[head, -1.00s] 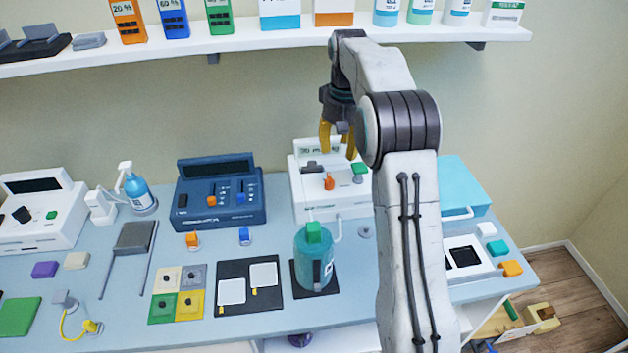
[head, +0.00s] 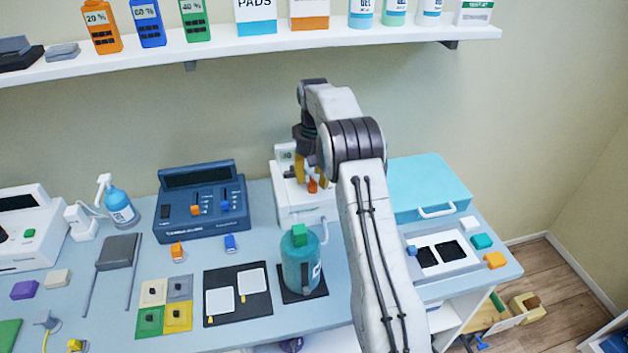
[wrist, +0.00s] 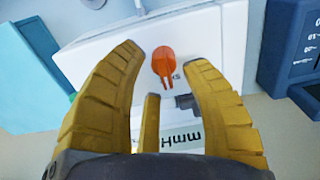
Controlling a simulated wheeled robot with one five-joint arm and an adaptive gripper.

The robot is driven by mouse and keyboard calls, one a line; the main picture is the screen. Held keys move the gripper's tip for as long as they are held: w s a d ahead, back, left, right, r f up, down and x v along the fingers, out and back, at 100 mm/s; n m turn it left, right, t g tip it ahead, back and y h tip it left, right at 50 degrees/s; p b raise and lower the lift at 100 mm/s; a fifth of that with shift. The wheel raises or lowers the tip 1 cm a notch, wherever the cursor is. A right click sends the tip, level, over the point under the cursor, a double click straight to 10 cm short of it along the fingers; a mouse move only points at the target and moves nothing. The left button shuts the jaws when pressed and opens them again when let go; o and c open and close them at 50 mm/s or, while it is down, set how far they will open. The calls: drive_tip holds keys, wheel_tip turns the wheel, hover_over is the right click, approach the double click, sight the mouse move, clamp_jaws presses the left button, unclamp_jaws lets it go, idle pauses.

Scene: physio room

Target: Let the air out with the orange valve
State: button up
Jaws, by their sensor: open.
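The orange valve (head: 312,186) is a small knob on top of the white pump unit (head: 300,210) on the blue-grey bench. In the wrist view the valve (wrist: 165,66) shows whole, with two thin orange prongs. My gripper (head: 308,177) is over the unit, close to the valve. Its yellow fingers (wrist: 165,57) are open, one on each side of the valve, with gaps between. No contact shows, and I cannot tell the exact height of the tips. The unit's display, partly reading "mm", and a dark switch (wrist: 187,102) lie near the fingers. My arm hides the unit's right part.
A teal bottle (head: 300,262) with a green cap stands in front of the unit. A dark blue device (head: 202,205) is to the left, a turquoise case (head: 430,185) to the right. A loaded shelf (head: 225,49) runs above.

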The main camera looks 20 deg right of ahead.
drive_tip(key=shift+f, duration=0.75)
clamp_jaws()
